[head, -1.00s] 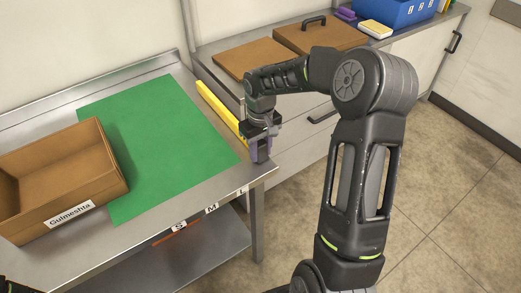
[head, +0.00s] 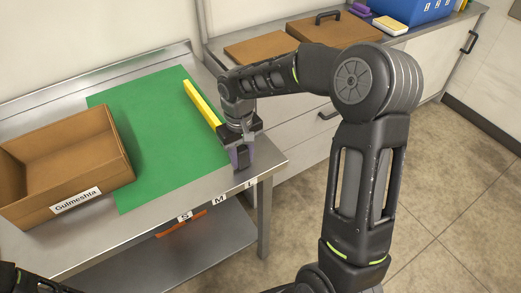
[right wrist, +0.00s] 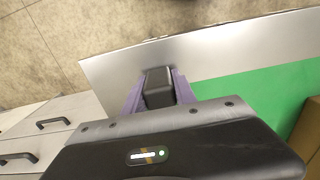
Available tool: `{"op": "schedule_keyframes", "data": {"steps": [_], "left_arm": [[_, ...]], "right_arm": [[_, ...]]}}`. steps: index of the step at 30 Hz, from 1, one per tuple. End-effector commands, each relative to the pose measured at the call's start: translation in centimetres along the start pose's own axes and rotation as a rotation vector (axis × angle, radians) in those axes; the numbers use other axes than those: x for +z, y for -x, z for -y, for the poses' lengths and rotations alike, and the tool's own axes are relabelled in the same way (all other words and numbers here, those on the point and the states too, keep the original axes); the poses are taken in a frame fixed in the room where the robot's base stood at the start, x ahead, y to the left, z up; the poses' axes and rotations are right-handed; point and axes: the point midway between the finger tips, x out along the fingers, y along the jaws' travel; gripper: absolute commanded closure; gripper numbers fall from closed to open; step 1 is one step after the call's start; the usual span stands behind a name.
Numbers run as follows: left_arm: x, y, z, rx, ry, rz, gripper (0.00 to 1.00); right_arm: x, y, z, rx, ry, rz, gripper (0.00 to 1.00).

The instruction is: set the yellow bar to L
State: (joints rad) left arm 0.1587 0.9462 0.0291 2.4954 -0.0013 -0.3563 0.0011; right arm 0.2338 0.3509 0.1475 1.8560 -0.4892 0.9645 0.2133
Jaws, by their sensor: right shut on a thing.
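The yellow bar (head: 203,106) lies over the right part of the green mat (head: 150,130) on the steel table, running from the back toward the front edge. My right gripper (head: 241,156) is at the bar's near end, its purple fingers shut on a dark block (right wrist: 158,88) that moves with the bar. The gripper hides where block and bar join. The bar does not show in the right wrist view. Labels S (head: 184,216), M (head: 219,199) and L (head: 251,183) are on the table's front edge. The gripper is behind the edge near L, slightly to its left.
An open brown box (head: 75,199) labelled Gulmeshta stands on the table's left. A lower shelf (head: 215,240) holds an orange thing. A side counter with brown boards (head: 262,48) and a blue bin (head: 415,8) stands behind right.

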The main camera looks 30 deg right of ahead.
Motion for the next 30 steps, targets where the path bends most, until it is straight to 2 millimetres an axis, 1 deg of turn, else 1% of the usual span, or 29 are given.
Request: {"op": "schedule_keyframes", "data": {"steps": [1,3,10,11,18,19,26,30], "left_arm": [[0.00,-0.21,0.08,0.000,0.000,0.000,0.64],[-0.01,-0.20,0.07,0.000,0.000,0.000,0.64],[-0.01,-0.14,0.04,0.000,0.000,0.000,0.64],[-0.01,-0.14,0.04,0.000,0.000,0.000,0.64],[-0.01,-0.14,0.04,0.000,0.000,0.000,0.64],[-0.01,-0.14,0.04,0.000,0.000,0.000,0.64],[-0.01,-0.14,0.04,0.000,0.000,0.000,0.64],[-0.01,-0.18,0.06,0.000,0.000,0.000,0.64]], "right_arm": [[-0.07,-0.03,0.52,0.000,0.003,-0.004,1.00],[-0.05,0.05,0.80,0.001,0.002,-0.004,1.00],[-0.07,0.11,0.69,0.002,0.000,-0.004,1.00],[-0.07,0.11,0.67,0.002,0.000,-0.004,0.67],[-0.04,0.08,0.63,0.003,-0.001,-0.003,0.47],[-0.03,0.08,0.63,0.003,-0.001,-0.003,0.45],[-0.02,0.10,0.63,0.003,-0.001,-0.002,0.45],[-0.06,0.78,0.63,0.003,-0.001,-0.003,0.45]]}}
